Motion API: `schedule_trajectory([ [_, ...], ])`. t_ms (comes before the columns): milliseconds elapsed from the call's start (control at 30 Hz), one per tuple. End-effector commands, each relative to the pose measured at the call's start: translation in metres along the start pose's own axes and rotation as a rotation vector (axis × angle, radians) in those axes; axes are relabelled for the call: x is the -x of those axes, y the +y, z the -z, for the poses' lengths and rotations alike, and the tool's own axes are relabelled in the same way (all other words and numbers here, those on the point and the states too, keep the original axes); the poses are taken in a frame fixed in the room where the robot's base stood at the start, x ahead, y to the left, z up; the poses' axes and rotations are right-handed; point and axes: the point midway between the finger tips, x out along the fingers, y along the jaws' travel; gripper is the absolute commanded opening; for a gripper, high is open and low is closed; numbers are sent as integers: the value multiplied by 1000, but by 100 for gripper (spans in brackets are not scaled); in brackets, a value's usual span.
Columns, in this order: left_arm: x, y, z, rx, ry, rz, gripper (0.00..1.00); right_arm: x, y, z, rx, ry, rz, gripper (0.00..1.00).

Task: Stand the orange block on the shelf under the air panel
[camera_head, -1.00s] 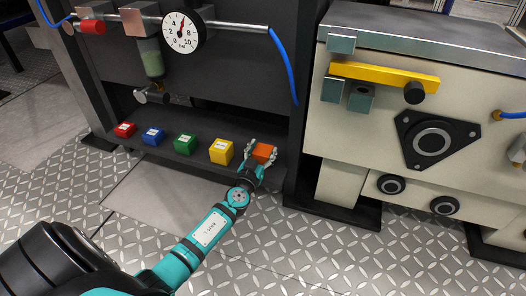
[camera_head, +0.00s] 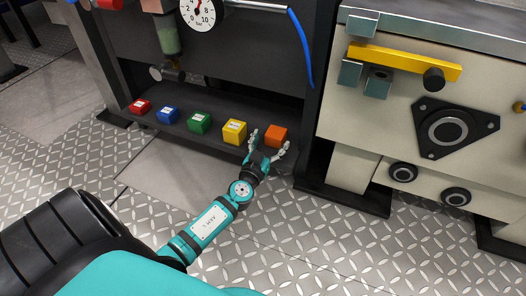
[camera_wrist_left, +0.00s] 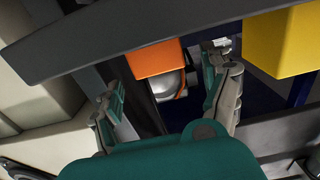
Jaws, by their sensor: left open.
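The orange block (camera_head: 276,135) sits on the dark shelf (camera_head: 195,138) under the air panel (camera_head: 240,50), at the right end of a row of blocks. It looks upright and rests free. My left gripper (camera_head: 268,149) is open and empty in front of the block, at the shelf's front edge. In the left wrist view the orange block (camera_wrist_left: 155,58) shows beyond and between the spread fingers (camera_wrist_left: 167,82), with a gap to them. My right gripper is not in view.
A yellow block (camera_head: 234,132) stands just left of the orange one. Green (camera_head: 199,123), blue (camera_head: 167,115) and red (camera_head: 140,107) blocks continue the row leftwards. A dark upright post and a beige machine (camera_head: 400,130) stand close on the right. The floor in front is clear.

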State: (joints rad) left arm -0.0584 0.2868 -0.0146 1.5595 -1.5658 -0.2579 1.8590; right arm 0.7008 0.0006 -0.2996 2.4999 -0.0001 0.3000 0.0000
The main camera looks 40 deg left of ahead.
Motion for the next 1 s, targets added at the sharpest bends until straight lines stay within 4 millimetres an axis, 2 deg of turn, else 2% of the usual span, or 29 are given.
schedule_trajectory([
  [33,13,0,-1,-1,-3,-1,81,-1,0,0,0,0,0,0],
  [200,46,0,0,0,-2,0,81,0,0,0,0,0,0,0],
  [400,68,0,0,0,0,0,81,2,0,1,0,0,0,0],
  [1000,71,0,0,0,0,0,81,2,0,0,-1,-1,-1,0],
])
